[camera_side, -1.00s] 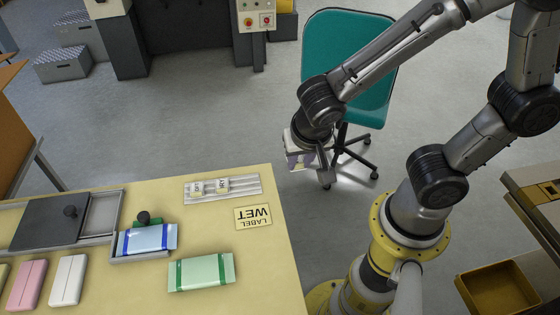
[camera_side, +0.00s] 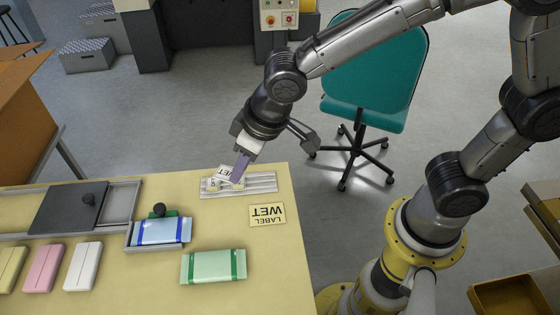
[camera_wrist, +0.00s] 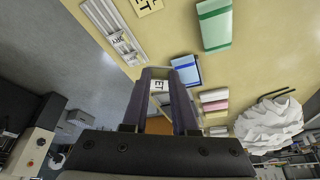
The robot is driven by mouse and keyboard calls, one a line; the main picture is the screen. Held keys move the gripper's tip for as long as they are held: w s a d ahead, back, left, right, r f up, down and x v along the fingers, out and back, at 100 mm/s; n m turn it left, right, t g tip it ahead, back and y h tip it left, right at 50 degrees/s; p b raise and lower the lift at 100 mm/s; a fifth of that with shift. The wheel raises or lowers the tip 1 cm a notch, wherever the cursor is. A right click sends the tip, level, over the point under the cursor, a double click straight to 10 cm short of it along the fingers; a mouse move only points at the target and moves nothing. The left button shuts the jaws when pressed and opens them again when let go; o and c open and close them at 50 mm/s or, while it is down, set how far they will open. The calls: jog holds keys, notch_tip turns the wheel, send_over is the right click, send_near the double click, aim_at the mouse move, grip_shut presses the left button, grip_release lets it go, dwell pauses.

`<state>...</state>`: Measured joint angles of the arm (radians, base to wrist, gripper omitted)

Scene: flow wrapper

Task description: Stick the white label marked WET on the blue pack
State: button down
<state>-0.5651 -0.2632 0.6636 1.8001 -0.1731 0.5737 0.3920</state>
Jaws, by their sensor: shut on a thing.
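My gripper (camera_side: 240,172) is shut on the white label marked WET (camera_side: 223,173), which is tilted above the label rack. In the wrist view the label (camera_wrist: 159,86) shows between the fingers, with only part of its letters visible. The blue pack (camera_side: 160,232) is white and blue and lies in a grey holder at the end of the grey track, left of and nearer than my gripper. It also shows in the wrist view (camera_wrist: 187,70), beyond the fingertips. The label marked DRY (camera_wrist: 122,40) is still in the rack.
The grey label rack (camera_side: 262,183) lies near the table's back edge. A yellow card reading LABEL WET (camera_side: 267,215) and a green pack (camera_side: 213,266) lie nearby. A dark knob (camera_side: 158,210) stands behind the blue pack. Pink, white and yellow packs sit at the left.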

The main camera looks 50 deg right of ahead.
jog(key=w+a+f+n+g+y, duration=0.1)
jog(key=w+a+f+n+y, duration=0.1)
jog(key=w+a+n, duration=0.55)
jog(key=m, duration=0.2)
send_over(169, 228)
notch_tip(169, 228, down, 6)
jog(key=shift+s+d+f, duration=0.15)
jog(key=shift+f, duration=1.05)
jog(key=shift+s+d+f, duration=0.15)
jog(key=shift+f, duration=1.05)
jog(key=shift+f, duration=0.4)
jog(key=shift+f, duration=0.35)
jog(key=shift+f, duration=0.4)
jog(key=c, duration=1.1)
grip_release()
jog(key=shift+s, duration=0.1)
jog(key=shift+o, duration=0.3)
